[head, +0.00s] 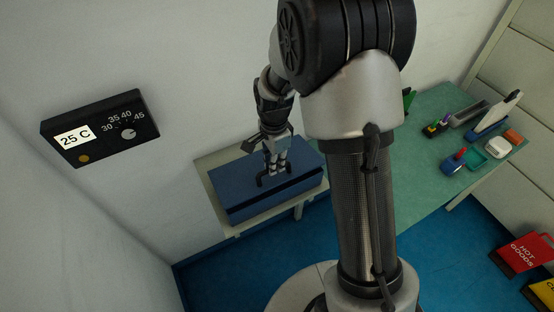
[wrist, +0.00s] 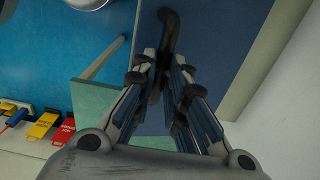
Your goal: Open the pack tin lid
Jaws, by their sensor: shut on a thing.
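The pack tin (head: 240,205) is a blue box with a blue lid (head: 226,178) on a small pale table against the wall. The lid looks down on the box; a dark seam runs along its front. A black arched handle (head: 262,182) stands on the lid. My gripper (head: 275,172) points down over the lid and is shut on the handle. In the wrist view, the fingers (wrist: 166,85) close around the black handle (wrist: 168,35), with the blue lid (wrist: 215,40) behind. Part of the handle is hidden by the fingers.
A dial panel (head: 100,127) reading 25 C hangs on the left wall. A green table (head: 425,165) at the right holds several small items and trays. Blue floor (head: 205,280) lies in front of the tin's table.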

